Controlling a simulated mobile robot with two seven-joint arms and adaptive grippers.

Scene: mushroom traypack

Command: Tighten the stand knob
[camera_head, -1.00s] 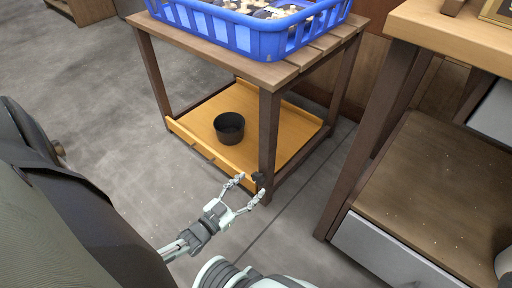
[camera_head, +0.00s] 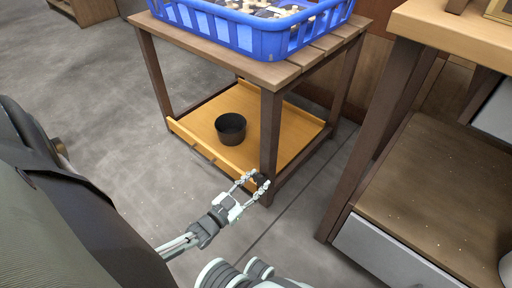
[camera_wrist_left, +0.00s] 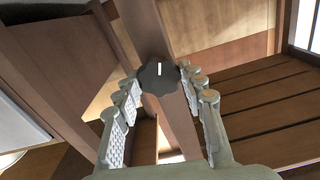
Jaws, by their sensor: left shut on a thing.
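The stand knob (camera_head: 260,179) is small, black and low on the front leg of the wooden stand (camera_head: 270,130). The left wrist view shows it as a dark scalloped knob (camera_wrist_left: 158,78) with a short white mark pointing up. My left gripper (camera_head: 256,183) reaches in from the lower left and is shut on the knob, one finger on each side. The fingers partly hide the knob in the head view.
A blue crate (camera_head: 258,42) with pale mushrooms sits on the stand's slatted top. A black pot (camera_head: 230,128) stands on its lower orange shelf (camera_head: 195,125). A wooden workbench (camera_head: 425,195) stands to the right. Grey floor is clear to the left.

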